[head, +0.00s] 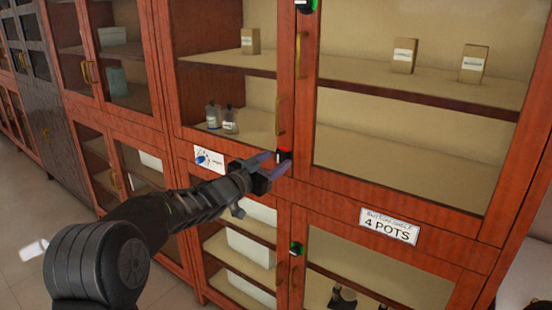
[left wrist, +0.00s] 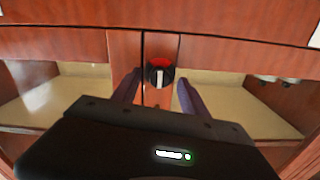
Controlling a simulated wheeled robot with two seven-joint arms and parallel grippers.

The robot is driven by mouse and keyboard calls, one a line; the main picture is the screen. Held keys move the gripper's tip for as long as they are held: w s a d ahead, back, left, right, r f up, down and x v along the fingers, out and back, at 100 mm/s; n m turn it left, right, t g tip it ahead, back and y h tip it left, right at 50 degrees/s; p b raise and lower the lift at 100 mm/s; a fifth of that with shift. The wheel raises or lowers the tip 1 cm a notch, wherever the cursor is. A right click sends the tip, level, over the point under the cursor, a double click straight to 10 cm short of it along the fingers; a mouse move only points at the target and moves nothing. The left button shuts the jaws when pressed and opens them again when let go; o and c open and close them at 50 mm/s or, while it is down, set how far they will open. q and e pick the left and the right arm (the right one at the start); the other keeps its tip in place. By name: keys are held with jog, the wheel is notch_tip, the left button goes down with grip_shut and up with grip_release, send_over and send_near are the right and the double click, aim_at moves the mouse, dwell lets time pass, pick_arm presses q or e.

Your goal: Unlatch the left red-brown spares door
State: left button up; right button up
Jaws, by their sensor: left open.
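The left red-brown door (head: 172,60) of the upper cabinet has a glass pane and appears closed, with a brass handle (head: 278,115) at its right edge. A round black latch knob with a red part (head: 284,154) sits low at the seam between the two upper doors. My left gripper (head: 275,165) is open at the knob. In the left wrist view its purple fingers (left wrist: 158,92) stand one on each side of it; contact cannot be told. My right gripper is not in view.
Other latches showing green sit above (head: 306,5) and below (head: 296,248) on the same seam. A "4 POTS" label (head: 389,227) and a small picture label (head: 209,159) are on the frame. Small boxes (head: 474,64) and bottles (head: 229,121) stand on shelves behind glass.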

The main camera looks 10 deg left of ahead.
pick_arm(q)
jog(key=shift+w+d, duration=0.25)
jog(key=shift+w, duration=0.3)
grip_shut()
